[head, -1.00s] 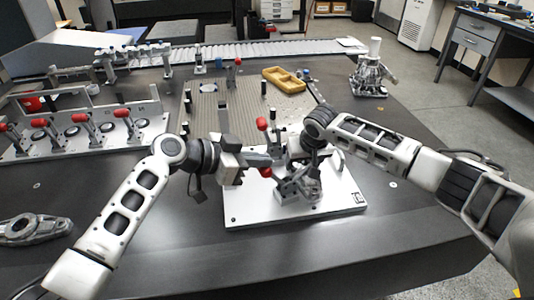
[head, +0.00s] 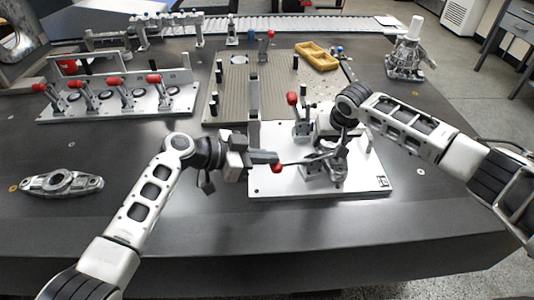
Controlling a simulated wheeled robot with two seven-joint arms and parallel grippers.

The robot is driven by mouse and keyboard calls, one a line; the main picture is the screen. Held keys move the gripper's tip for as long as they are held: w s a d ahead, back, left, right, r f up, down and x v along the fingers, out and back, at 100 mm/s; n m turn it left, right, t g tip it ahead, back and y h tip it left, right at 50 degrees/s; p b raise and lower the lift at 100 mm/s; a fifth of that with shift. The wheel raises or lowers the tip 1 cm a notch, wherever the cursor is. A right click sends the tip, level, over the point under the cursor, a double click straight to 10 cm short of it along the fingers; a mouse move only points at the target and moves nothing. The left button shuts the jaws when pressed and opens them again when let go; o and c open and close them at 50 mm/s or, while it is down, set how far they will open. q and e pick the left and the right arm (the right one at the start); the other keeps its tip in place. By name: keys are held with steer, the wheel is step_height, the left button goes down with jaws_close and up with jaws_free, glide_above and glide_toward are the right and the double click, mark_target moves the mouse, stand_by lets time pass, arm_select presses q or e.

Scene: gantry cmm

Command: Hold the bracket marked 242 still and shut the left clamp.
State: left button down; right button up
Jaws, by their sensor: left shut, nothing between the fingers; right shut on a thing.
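A grey metal bracket (head: 330,172) sits on a white fixture plate (head: 275,187); no number is legible on it. My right gripper (head: 332,148) reaches down over the bracket and is shut on it, its fingertips partly hidden. A toggle clamp at the plate's front left has a red handle (head: 277,168), its lever lying almost level toward the bracket. My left gripper (head: 277,158) is shut and empty, its fingertips at the top of this red handle, touching or nearly so. Another clamp (head: 301,128) behind stands with its red handle raised.
A clamp rack (head: 125,108) with several red-handled clamps stands at the left. A loose metal part (head: 62,184) lies front left. A yellow tray (head: 316,56) and a ribbed plate (head: 235,88) lie behind. The dark table is clear in front.

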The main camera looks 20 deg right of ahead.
arm_select(q)
steer(key=shift+s+a+f+y, duration=0.15)
steer(key=shift+a+f, duration=0.15)
steer(key=shift+f, duration=0.55)
steer(key=shift+s+a+f+y, duration=0.15)
steer(key=shift+a+f, duration=0.15)
steer(key=shift+f, duration=0.5)
arm_select(e)
steer(key=shift+r, duration=0.1)
arm_select(q)
steer(key=shift+w+r, duration=0.1)
step_height(320, 180, up, 6)
steer(key=a, duration=0.1)
arm_select(e)
steer(key=o, duration=1.5)
steer(key=shift+w+f, duration=0.1)
steer(key=shift+f, duration=0.1)
steer(key=shift+c, duration=0.2)
arm_select(q)
steer(key=a+f, duration=0.4)
steer(key=a, duration=0.3)
steer(key=shift+f, duration=0.15)
steer(key=shift+w+a, duration=0.1)
arm_select(e)
steer(key=shift+r, duration=0.15)
arm_select(q)
steer(key=shift+r+p, duration=0.9)
arm_select(e)
steer(key=v, duration=1.5)
steer(key=shift+r, duration=0.35)
